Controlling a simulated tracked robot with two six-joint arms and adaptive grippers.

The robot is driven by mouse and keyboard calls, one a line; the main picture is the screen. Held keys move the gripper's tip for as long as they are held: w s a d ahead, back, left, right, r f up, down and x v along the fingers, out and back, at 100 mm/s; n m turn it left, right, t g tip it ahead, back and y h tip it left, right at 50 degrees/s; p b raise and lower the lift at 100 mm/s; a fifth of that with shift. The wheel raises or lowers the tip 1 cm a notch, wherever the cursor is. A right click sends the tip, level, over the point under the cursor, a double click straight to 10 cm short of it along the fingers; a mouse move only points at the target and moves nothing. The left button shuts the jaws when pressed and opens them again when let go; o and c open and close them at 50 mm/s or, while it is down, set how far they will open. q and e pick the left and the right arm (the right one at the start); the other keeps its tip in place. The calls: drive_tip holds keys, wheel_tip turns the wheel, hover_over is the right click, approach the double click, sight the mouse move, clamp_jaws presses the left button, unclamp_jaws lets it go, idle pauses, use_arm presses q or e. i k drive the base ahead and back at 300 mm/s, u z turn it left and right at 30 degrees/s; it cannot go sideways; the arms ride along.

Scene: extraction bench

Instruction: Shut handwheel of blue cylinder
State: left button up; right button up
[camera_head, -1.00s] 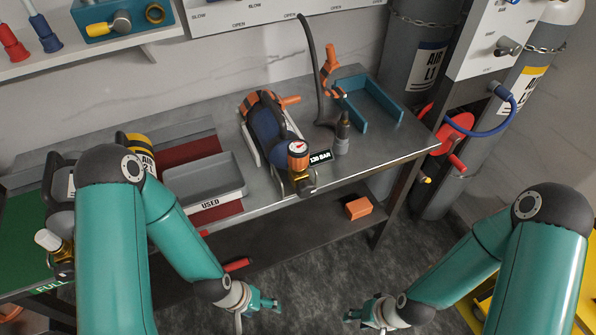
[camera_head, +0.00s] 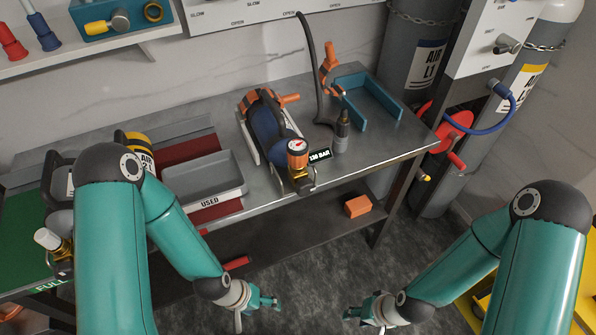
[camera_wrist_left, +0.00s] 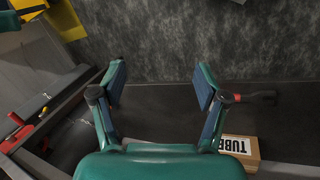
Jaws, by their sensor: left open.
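The blue cylinder (camera_head: 264,133) lies in a cradle on the metal bench, tilted toward the front edge. A round gauge (camera_head: 298,147) and a brass valve (camera_head: 301,178) sit at its near end. The dark part at the valve's end (camera_head: 305,188) may be the handwheel; it is too small to tell. My left gripper (camera_head: 270,303) is below and in front of the bench edge, apart from the cylinder; the left wrist view shows its fingers (camera_wrist_left: 160,85) spread and empty. My right gripper (camera_head: 352,313) hangs to its right, with its jaw opening unclear.
A grey tray (camera_head: 205,182) marked USED is left of the cylinder. A black hose (camera_head: 314,75), a dark bottle-like tool (camera_head: 342,132) and a blue bracket (camera_head: 372,97) stand right of it. An orange block (camera_head: 357,207) lies on the lower shelf. Floor before the bench is clear.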

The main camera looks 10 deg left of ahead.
sight(304, 187)
drive_tip(key=z, duration=1.65)
drive_tip(key=i, duration=0.15)
drive_tip(key=u, duration=3.05)
drive_tip(key=k, duration=1.75)
drive_tip(key=z, duration=0.95)
drive_tip(key=i, duration=1)
